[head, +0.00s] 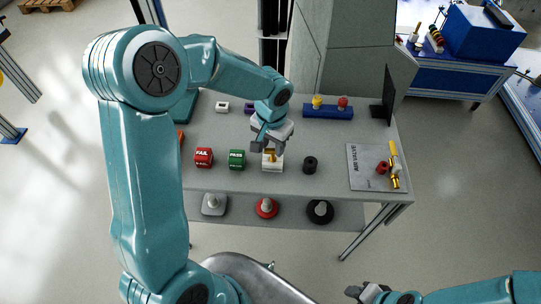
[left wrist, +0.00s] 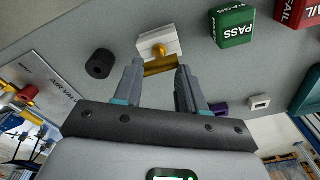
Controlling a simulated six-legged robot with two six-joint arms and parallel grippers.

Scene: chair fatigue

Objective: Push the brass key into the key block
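The white key block (head: 272,167) stands near the front edge of the grey table, between the green PASS block and a black cylinder. The brass key (head: 270,153) is at the top of the block; it also shows in the left wrist view (left wrist: 161,66). My left gripper (head: 269,147) is over the block, and its fingertips lie at both ends of the key's wide brass part, apparently closed on it. The key's lower end is hard to make out, so I cannot tell how deep it sits. My right gripper (head: 366,293) is at the bottom edge, away from the table.
A red FAIL block (head: 204,157) and green PASS block (head: 237,159) stand to the left. A black cylinder (head: 310,165) is close on the right. Farther right lies a grey plate (head: 366,177) with a brass valve. A blue rack (head: 328,112) stands behind.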

